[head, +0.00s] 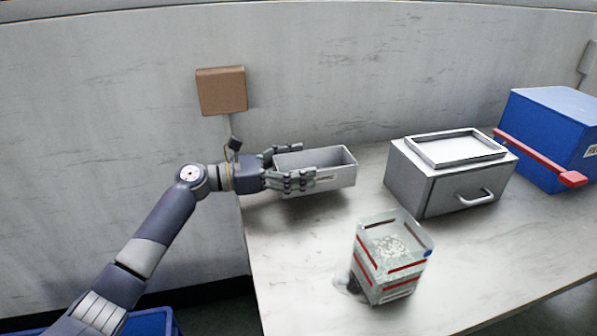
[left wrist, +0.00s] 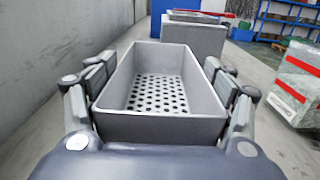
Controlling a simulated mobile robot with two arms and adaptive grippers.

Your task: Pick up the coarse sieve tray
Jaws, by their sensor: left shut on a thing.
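The coarse sieve tray is a grey rectangular tray (head: 335,179) near the back left of the table in the head view. In the left wrist view the tray (left wrist: 155,127) shows a floor with large round holes. My left gripper (head: 295,166) comes in from the left, with its fingers along both long sides of the tray. It is shut on the tray's near end, and the fingers also show on both sides in the left wrist view (left wrist: 160,95). I cannot tell whether the tray touches the table. My right gripper is not in view.
A clear box with red stripes and pale grains (head: 390,262) stands at the front. A grey drawer box (head: 409,184) with a white-rimmed tray (head: 425,161) on top stands right. A blue box (head: 540,125) with a red bar (head: 530,151) is farther right. The wall is close behind.

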